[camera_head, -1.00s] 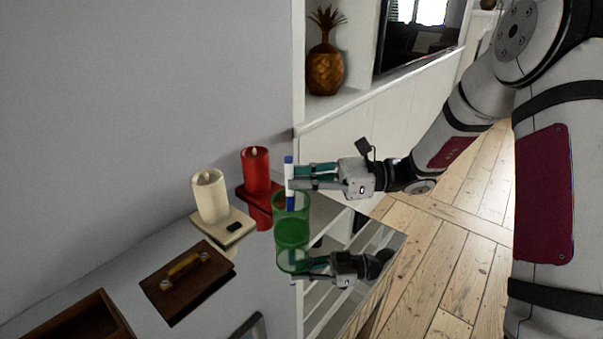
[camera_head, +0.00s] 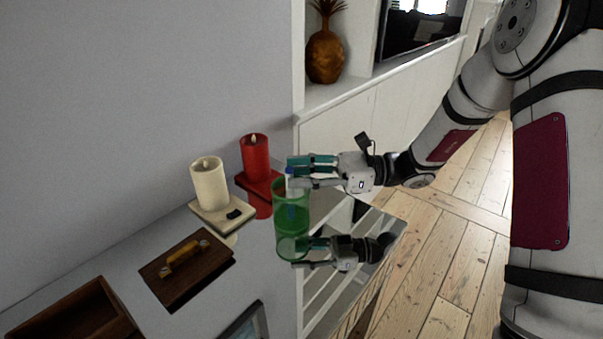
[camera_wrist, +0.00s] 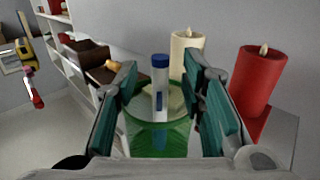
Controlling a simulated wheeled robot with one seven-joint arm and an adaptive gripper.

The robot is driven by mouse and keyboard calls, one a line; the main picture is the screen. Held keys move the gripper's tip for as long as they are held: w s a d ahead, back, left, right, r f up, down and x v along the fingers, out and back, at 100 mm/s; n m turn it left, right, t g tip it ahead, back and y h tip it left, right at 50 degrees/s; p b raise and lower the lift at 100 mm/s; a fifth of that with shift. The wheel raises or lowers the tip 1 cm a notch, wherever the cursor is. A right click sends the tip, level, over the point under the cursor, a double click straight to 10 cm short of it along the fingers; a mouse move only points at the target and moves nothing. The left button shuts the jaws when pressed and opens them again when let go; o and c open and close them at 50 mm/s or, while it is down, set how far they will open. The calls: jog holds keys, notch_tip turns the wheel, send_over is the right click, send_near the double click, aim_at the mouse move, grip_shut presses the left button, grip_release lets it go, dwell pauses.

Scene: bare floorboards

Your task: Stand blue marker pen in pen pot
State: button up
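The blue marker pen (camera_wrist: 160,85), with a white body and blue cap, stands nearly upright inside the green translucent pen pot (camera_wrist: 172,135) in the wrist view. Its lower part shows dimly through the pot wall. In the head view, the pot (camera_head: 291,215) stands on the glossy cabinet top, and the pen's top is mostly hidden by the fingers. My gripper (camera_head: 295,171) is at the pot's rim height, with its teal-padded fingers on either side of the pen. In the wrist view the fingers are spread, with gaps between them and the pen.
A red candle (camera_head: 254,155) and a cream candle (camera_head: 209,185) stand on holders left of the pot. A wooden lidded box (camera_head: 187,270) and an open wooden box (camera_head: 75,315) are nearer. A pineapple ornament (camera_head: 325,58) sits on a shelf behind.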

jog(key=shift+d, duration=0.15)
jog(key=d, duration=1.1)
jog(key=shift+d, duration=0.4)
jog(key=shift+s, duration=0.1)
